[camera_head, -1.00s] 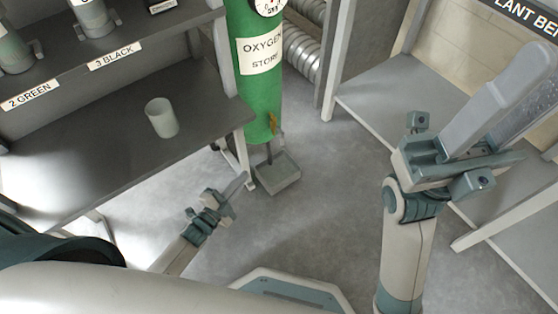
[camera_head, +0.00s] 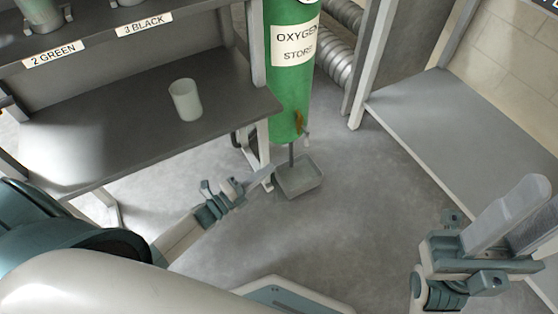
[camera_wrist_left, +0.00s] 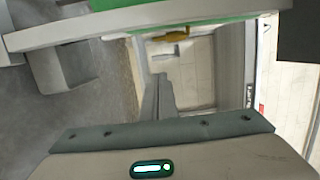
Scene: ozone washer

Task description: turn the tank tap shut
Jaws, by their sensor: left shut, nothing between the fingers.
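The green oxygen tank (camera_head: 288,90) stands upright, with a small orange-yellow tap handle (camera_head: 299,121) low on its front. In the left wrist view the yellow handle (camera_wrist_left: 171,37) shows near the top, under a strip of green tank (camera_wrist_left: 190,24). My left gripper (camera_head: 262,172) is shut and empty, below and left of the tap and apart from it. In the left wrist view its fingers (camera_wrist_left: 157,95) point up the picture, towards the handle's side. My right gripper (camera_head: 520,222) is at the lower right, its fingers apart, far from the tank.
A grey tray (camera_head: 299,187) sits on the floor under the tank. A dark shelf bench (camera_head: 120,125) with a white cup (camera_head: 186,100) stands left; its near leg (camera_head: 264,155) is close to my left gripper. A grey bench (camera_head: 465,120) stands right. The middle floor is clear.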

